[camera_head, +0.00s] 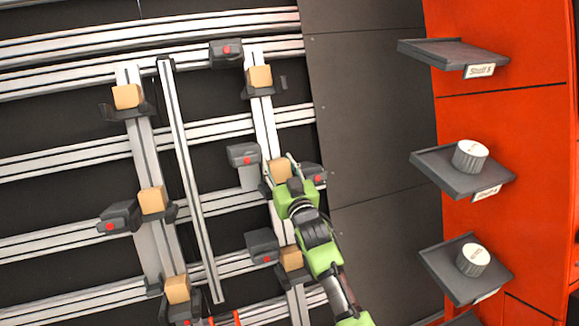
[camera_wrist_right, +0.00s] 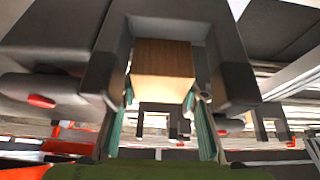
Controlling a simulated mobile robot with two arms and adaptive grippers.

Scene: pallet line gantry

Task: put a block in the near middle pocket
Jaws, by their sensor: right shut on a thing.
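My right gripper (camera_head: 279,164), on a green arm, is at the middle of the right-hand rail. It is shut on a wooden block (camera_head: 280,170). In the right wrist view the block (camera_wrist_right: 162,66) shows between the two fingers, with a dark U-shaped holder (camera_wrist_right: 120,50) around it. I cannot tell whether the block rests fully in this pocket. Other wooden blocks sit in dark holders: at the far end (camera_head: 260,78) and near end (camera_head: 291,258) of this rail, and several along the left rail (camera_head: 152,200). My left gripper is out of view.
Dark boxes with red buttons (camera_head: 243,155) stand close beside the holders. A long loose-looking bar (camera_head: 190,180) runs between the two rails. At the right, an orange cabinet (camera_head: 510,125) carries dark shelves, two of them with white round knobs (camera_head: 470,156). Dark panels lie between.

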